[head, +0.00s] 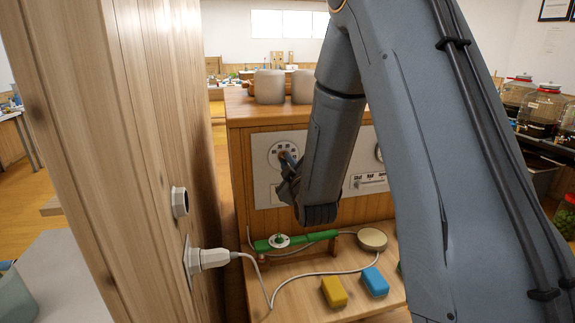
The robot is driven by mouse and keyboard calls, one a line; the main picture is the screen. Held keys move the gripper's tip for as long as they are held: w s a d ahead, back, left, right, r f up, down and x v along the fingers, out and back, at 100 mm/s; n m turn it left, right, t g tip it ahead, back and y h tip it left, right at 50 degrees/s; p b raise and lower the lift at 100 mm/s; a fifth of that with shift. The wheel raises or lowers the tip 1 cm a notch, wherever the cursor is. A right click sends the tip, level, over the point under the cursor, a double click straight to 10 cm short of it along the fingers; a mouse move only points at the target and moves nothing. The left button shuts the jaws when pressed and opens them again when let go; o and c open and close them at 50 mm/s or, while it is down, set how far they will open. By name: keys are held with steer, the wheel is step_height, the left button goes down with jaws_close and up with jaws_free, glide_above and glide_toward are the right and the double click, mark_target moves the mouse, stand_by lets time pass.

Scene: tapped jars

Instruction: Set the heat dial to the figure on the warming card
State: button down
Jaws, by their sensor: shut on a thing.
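The heat dial (283,154) is on a pale panel on the front of a wooden cabinet, inside a round white face with small dark marks around it. My gripper (288,160) is at the dial, with its fingers shut on the knob. The fingers and wrist hide part of the knob and the lower right of the face, so I cannot tell which mark it points to.
A wooden post (120,150) stands close on the left, with a white plug (208,258) in it and a cable running right. A green bar (262,245), a yellow block (334,291) and a blue block (375,281) are on the ledge below. Pale jars (270,87) stand on the cabinet.

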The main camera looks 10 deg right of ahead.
steer(key=m+b, duration=0.6)
steer(key=m, duration=0.7)
steer(key=shift+f+m, duration=0.1)
steer(key=shift+m, duration=0.3)
stand_by(0.4)
steer(key=c, duration=1.8)
jaws_free()
steer(key=shift+c, duration=0.2)
steer(key=s+b, duration=0.1)
steer(key=s, duration=0.7)
